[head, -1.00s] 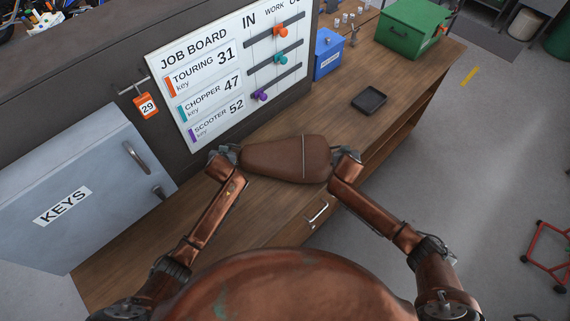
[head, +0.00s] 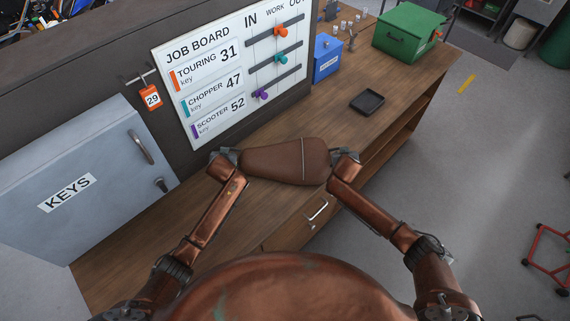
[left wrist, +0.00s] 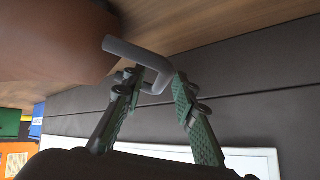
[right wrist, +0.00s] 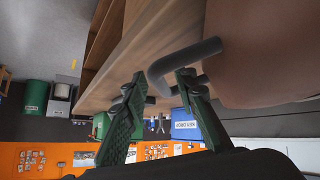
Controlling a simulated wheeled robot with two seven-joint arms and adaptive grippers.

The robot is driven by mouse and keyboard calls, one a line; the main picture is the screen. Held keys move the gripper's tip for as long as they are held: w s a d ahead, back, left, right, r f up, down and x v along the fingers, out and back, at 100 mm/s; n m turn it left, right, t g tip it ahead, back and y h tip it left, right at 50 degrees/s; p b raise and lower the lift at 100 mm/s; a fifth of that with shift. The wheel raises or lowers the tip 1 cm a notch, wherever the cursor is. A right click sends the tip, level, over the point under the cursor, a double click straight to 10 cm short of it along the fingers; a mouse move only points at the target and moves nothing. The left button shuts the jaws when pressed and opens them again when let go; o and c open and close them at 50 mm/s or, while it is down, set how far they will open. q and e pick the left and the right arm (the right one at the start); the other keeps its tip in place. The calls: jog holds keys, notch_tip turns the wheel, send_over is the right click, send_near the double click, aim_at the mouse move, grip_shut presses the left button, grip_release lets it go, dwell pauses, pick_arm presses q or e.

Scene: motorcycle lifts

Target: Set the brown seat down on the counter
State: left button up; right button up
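The brown seat (head: 285,161) lies level over the front part of the wooden counter (head: 335,136), its narrower end to the left. A dark bar handle sticks out of each end. My left gripper (head: 224,158) is at the left end; in the left wrist view its fingers (left wrist: 156,80) are shut around the bar handle (left wrist: 135,52). My right gripper (head: 345,157) is at the right end; in the right wrist view its fingers (right wrist: 163,78) are shut around the other handle (right wrist: 185,57). The seat's underside is hidden, so I cannot tell whether it touches the counter.
A grey KEYS cabinet (head: 85,185) stands left, and the job board (head: 230,75) stands behind. A small black tray (head: 367,102), a blue box (head: 327,58) and a green box (head: 408,30) sit farther along the counter. Bare wood lies between seat and tray.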

jog(key=shift+w+f, duration=0.1)
jog(key=shift+w, duration=0.05)
jog(key=shift+w+a, duration=0.1)
pick_arm(q)
jog(key=v, duration=1)
pick_arm(e)
jog(key=v, duration=1.2)
pick_arm(q)
jog(key=shift+w+r, duration=0.1)
